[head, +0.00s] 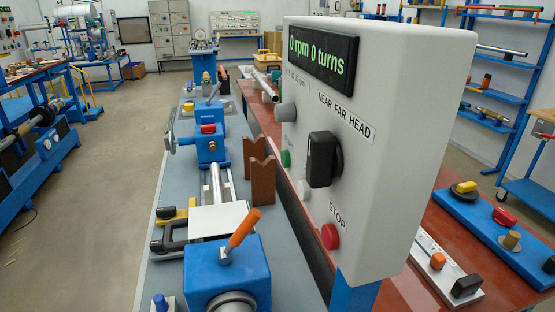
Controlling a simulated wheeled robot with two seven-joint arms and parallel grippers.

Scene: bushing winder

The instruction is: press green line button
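A light grey control box (400,110) stands close in front, right of centre. A green button (286,158) sits near the left edge of its face, seen at a steep angle. Any label beside this button is too small to read. The display (322,52) above reads "0 rpm 0 turns". Neither of my grippers is in the head view.
The box also has a grey knob (286,112), a large black selector (322,158), a white button (304,190) and a red STOP button (330,236). The blue winder (228,272) with an orange-handled lever (244,228) stands left of it. A red-brown bench (410,265) lies right.

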